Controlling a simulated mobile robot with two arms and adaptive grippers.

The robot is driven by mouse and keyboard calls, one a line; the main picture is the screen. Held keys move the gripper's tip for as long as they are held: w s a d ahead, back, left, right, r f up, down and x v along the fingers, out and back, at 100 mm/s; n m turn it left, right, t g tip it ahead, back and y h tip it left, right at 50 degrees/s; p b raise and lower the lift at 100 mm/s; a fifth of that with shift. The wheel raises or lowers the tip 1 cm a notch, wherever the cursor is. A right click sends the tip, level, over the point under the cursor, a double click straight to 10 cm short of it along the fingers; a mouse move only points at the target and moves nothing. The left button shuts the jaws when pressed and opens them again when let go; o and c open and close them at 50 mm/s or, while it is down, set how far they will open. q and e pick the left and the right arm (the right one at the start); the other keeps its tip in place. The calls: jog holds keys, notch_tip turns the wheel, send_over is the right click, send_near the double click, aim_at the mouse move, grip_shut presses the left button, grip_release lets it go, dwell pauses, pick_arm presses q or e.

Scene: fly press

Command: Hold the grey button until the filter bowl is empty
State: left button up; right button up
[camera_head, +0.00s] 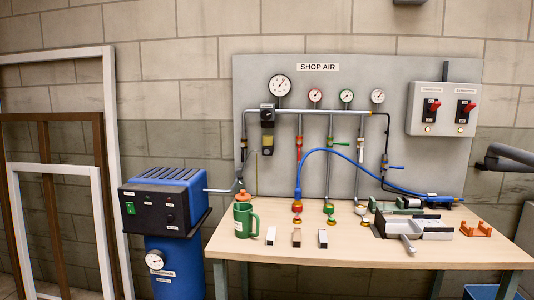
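The filter bowl (268,144) hangs below a black regulator head on the left of the shop-air panel (350,80). It shows a yellowish content, but its level is too small to read. The grey button is too small to make out; nothing is seen pressing at the bowl. A thin pale tube (256,165) runs down beside the bowl. Neither gripper's fingers show. A dark grey arm-like part comes in at the right edge, well away from the bowl.
A wooden bench (350,252) stands below the panel with a green jug (244,218), several small blocks and fittings, a metal vise-like tool (412,226) and an orange holder (476,229). A blue compressor (165,205) stands left. A blue hose (350,158) arcs across the panel.

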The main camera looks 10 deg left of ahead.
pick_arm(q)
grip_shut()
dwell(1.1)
